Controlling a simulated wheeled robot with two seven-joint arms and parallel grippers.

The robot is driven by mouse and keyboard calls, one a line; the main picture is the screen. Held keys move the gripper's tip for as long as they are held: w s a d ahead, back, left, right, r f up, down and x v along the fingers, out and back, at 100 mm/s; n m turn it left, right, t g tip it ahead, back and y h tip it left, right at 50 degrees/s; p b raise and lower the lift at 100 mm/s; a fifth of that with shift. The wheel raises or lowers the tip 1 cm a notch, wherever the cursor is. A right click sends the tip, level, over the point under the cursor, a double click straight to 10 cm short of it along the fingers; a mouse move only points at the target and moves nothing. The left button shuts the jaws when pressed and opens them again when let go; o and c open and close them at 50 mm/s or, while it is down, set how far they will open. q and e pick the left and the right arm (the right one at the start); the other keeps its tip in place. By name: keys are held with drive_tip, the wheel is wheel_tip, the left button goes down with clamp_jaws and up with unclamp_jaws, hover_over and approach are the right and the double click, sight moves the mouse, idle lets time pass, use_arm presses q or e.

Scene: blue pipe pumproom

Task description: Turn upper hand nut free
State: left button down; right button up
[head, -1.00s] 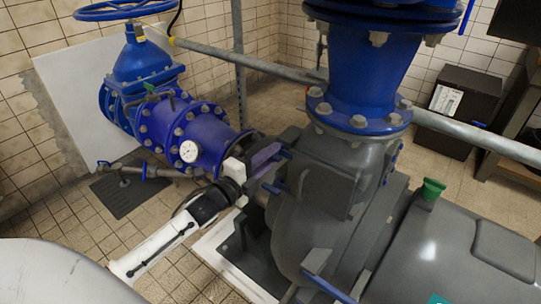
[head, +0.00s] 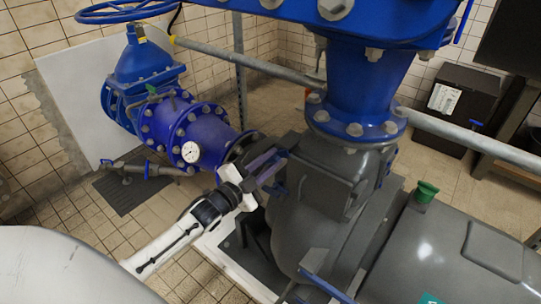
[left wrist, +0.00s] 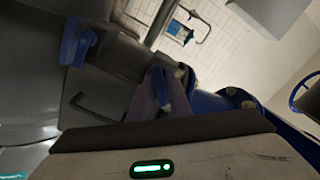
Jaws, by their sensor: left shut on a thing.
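The upper hand nut (head: 281,156) is a small blue winged nut beside the grey hatch cover of the pump in the head view. My left gripper (head: 267,165) is shut on it, its purplish fingers reaching in from the left. In the left wrist view the blue nut (left wrist: 163,88) shows at the fingers (left wrist: 148,97); the fingers hide part of it. Another blue nut (left wrist: 76,42) stands apart at the upper left there. My right gripper is not in view.
The grey pump housing (head: 312,228) stands close to the right of the gripper. Blue flanged pipe (head: 205,135) with a gauge (head: 191,152) lies behind it at the left. A grey rail (head: 265,67) crosses behind. Tiled floor (head: 172,268) is free below the arm.

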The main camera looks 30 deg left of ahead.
use_arm(q)
drive_tip(key=n+p, duration=0.1)
drive_tip(key=n, duration=0.2)
drive_tip(key=n+p, duration=0.1)
drive_tip(key=n, duration=0.1)
drive_tip(key=shift+n, duration=0.3)
drive_tip(key=n+p, duration=0.1)
drive_tip(key=n, duration=0.2)
drive_tip(key=shift+n, duration=0.9)
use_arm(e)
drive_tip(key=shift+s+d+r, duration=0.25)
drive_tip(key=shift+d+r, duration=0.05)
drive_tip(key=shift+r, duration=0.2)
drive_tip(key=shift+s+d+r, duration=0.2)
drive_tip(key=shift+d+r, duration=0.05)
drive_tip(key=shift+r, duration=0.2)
use_arm(q)
drive_tip(key=c, duration=1.8)
unclamp_jaws()
drive_tip(key=shift+c, duration=0.2)
drive_tip(key=shift+s, duration=0.15)
